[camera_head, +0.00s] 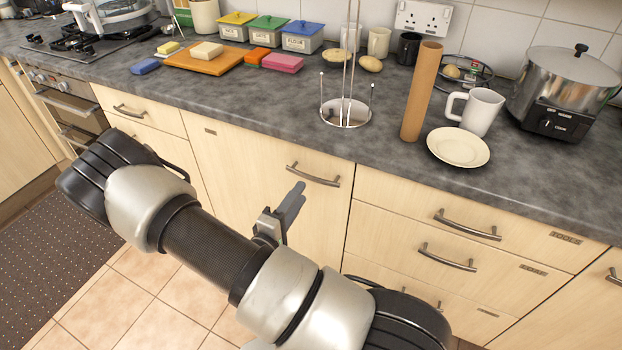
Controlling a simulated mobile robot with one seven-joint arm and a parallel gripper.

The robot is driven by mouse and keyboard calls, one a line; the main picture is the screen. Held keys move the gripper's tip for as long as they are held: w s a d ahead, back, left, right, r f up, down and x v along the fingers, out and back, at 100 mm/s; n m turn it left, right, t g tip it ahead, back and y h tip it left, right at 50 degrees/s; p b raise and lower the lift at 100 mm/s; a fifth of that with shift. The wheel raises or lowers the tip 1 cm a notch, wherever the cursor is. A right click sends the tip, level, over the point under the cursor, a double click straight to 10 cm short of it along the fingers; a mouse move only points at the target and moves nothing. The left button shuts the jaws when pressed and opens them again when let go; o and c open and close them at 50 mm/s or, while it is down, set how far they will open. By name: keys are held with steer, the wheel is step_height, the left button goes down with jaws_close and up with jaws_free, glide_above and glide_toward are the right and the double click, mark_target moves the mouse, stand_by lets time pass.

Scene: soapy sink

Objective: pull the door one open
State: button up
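A light wood cabinet door (235,165) is under the worktop, between a drawer unit on the left and a stack of drawers on the right. It is shut, flush with its neighbours. It has a curved metal bar handle (313,175) near its upper right and a small label at its upper left, too small to read. I cannot tell for certain that this is door one. My gripper (293,202) is in front of the door, just below and left of the handle, apart from it in the picture. Its grey fingers point up and overlap in this view; nothing shows between them.
My arm hides the lower part of the door. Drawers with bar handles (467,226) are to the right. The grey worktop (270,105) above bears a cardboard tube (422,92), a mug (478,111), a plate (458,147) and a cooker pot (566,85). Tiled floor lies below.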

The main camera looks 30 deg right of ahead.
mark_target(311, 179)
steer(key=x, duration=0.8)
steer(key=shift+d, duration=0.1)
steer(key=shift+c, duration=0.2)
jaws_close()
